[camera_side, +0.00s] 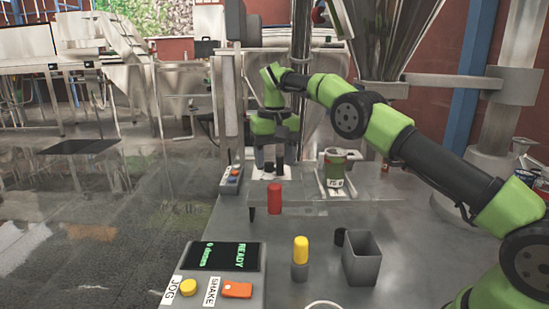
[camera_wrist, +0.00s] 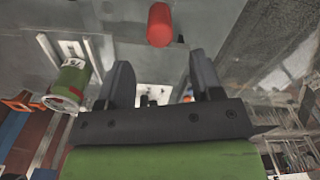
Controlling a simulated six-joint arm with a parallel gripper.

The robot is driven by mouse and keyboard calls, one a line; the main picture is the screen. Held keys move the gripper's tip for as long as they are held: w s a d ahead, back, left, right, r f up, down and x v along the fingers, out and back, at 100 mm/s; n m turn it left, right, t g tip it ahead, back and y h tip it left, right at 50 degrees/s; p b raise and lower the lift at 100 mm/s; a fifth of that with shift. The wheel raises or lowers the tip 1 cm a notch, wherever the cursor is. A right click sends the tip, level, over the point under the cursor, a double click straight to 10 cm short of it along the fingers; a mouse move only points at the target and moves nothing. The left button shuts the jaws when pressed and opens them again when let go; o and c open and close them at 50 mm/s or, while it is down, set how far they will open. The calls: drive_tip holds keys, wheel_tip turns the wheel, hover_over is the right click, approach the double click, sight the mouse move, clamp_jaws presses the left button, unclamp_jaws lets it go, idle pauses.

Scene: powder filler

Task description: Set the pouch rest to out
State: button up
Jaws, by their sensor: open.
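A red upright cylinder (camera_side: 274,198), like a handle, stands at the front edge of a clear flat plate (camera_side: 320,207) on the grey table. This looks like the pouch rest, but no label for it is readable and I cannot tell its position. My gripper (camera_side: 269,168) points down behind the red cylinder, over a pale plate with dark knobs. In the wrist view my gripper (camera_wrist: 162,70) is open and empty, fingers wide apart. The red cylinder (camera_wrist: 159,25) lies beyond the fingertips, apart from them.
A green can (camera_side: 335,164) stands to the right on a labelled pale plate. A small button box (camera_side: 231,179) is to the left. In front are a panel reading READY (camera_side: 222,256), a yellow-topped post (camera_side: 300,257) and an open grey bin (camera_side: 361,262). A steel hopper hangs above.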

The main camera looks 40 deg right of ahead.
drive_tip(key=c, duration=0.3)
drive_tip(key=shift+s+f+y, duration=0.25)
drive_tip(key=shift+y, duration=0.05)
drive_tip(key=c, duration=0.4)
drive_tip(key=s+f+m+y, duration=0.1)
drive_tip(key=s+f+y, duration=0.1)
drive_tip(key=s+f+m+g+y, duration=0.1)
drive_tip(key=s+f+y, duration=0.1)
drive_tip(key=s+f+m+g+y, duration=0.1)
drive_tip(key=s+m+y, duration=0.1)
drive_tip(key=shift+s+d+f+y, duration=0.3)
drive_tip(key=shift+s+f+y, duration=0.05)
drive_tip(key=shift+f+y, duration=0.05)
clamp_jaws()
drive_tip(key=s+d+f+m+t, duration=0.1)
drive_tip(key=s+d+m+t, duration=0.3)
drive_tip(key=m+t, duration=0.6)
drive_tip(key=s+d+f+m+t, duration=0.1)
drive_tip(key=s+d+m+t, duration=0.35)
drive_tip(key=m+t, duration=0.5)
drive_tip(key=shift+m+g+y, duration=0.4)
drive_tip(key=shift+m+g, duration=0.35)
drive_tip(key=shift+m, duration=0.1)
drive_tip(key=x, duration=1.4)
drive_tip(key=shift+s+a+f, duration=0.1)
drive_tip(key=shift+s+a, duration=0.05)
drive_tip(key=shift+a, duration=0.1)
